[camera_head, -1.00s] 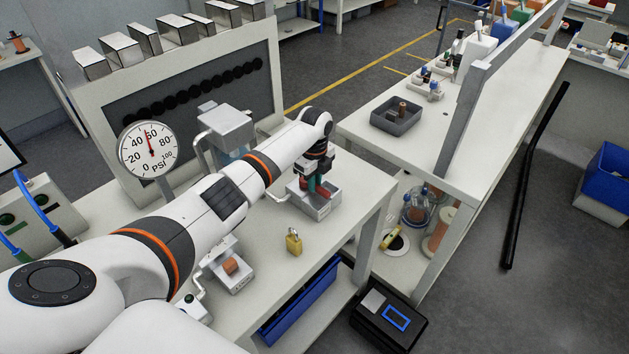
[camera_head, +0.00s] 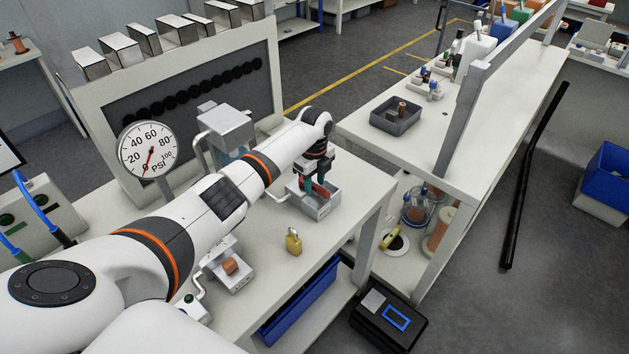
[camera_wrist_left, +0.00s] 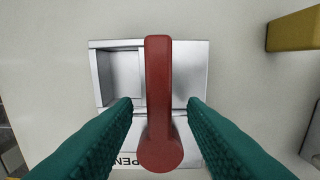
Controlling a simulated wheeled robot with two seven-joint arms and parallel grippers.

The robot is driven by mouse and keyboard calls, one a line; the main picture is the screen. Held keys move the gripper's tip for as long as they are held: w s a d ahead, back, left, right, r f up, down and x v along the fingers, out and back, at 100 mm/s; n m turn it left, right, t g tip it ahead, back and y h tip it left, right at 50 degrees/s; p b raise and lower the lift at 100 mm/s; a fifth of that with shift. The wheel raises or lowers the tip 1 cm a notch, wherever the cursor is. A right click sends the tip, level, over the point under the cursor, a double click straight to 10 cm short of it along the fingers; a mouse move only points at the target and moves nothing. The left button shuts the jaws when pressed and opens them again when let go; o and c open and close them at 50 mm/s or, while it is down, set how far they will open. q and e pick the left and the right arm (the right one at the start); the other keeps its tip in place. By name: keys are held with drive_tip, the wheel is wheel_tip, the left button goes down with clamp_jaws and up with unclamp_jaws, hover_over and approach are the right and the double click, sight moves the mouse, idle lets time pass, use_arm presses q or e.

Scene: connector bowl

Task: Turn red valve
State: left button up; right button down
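The red valve (camera_wrist_left: 159,90) shows in the left wrist view as a long handle with a round end, lying lengthwise over a silver base (camera_wrist_left: 190,75) with partly hidden lettering. In the head view the red handle (camera_head: 321,188) is partly hidden under my left wrist. My left gripper (camera_wrist_left: 160,106) has its teal fingers on either side of the handle, with a visible gap on each side, so it is open around it. The gauge (camera_head: 149,149) has its red needle pointing down near 0. My right gripper is not in view.
A yellow padlock (camera_head: 293,242) stands on the white bench in front of the valve. A small silver fixture with an orange block (camera_head: 231,267) sits nearer my arm. A grey tray (camera_head: 396,117) is on the neighbouring table, across a narrow gap.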

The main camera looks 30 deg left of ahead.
sight(314, 185)
use_arm(q)
wheel_tip(314, 185, up, 12)
drive_tip(key=b, duration=0.2)
idle(0.5)
